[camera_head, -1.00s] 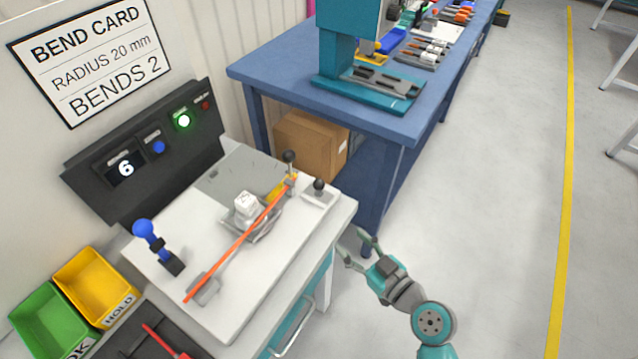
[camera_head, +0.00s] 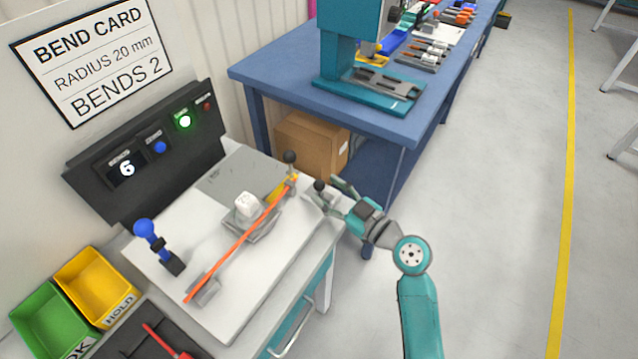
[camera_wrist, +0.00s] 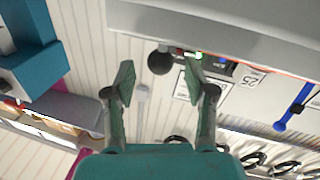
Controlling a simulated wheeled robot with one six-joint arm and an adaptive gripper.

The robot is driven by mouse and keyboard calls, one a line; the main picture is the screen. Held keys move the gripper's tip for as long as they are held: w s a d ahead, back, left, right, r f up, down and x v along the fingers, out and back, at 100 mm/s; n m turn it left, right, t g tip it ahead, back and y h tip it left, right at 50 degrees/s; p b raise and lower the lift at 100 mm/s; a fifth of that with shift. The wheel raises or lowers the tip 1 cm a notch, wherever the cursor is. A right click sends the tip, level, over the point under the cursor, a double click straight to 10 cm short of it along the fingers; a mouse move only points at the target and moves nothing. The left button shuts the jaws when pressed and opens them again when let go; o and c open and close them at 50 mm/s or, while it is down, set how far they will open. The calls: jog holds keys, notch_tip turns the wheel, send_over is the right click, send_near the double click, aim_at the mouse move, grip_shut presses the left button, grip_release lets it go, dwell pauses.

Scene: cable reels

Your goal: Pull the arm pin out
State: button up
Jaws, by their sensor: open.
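In the wrist view a black ball (camera_wrist: 160,62) shows between and slightly beyond the open fingertips (camera_wrist: 159,74); contact is not visible. A second black ball knob (camera_head: 290,157) stands upright near the far end of the orange rod (camera_head: 238,243).
A blue-knobbed lever (camera_head: 146,230) stands at the plate's left. A white block (camera_head: 247,205) sits mid-plate beside the rod. A black control panel (camera_head: 150,152) lines the back.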

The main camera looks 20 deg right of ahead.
aim_at(324, 188)
jog(key=shift+x, duration=1.7)
grip_shut()
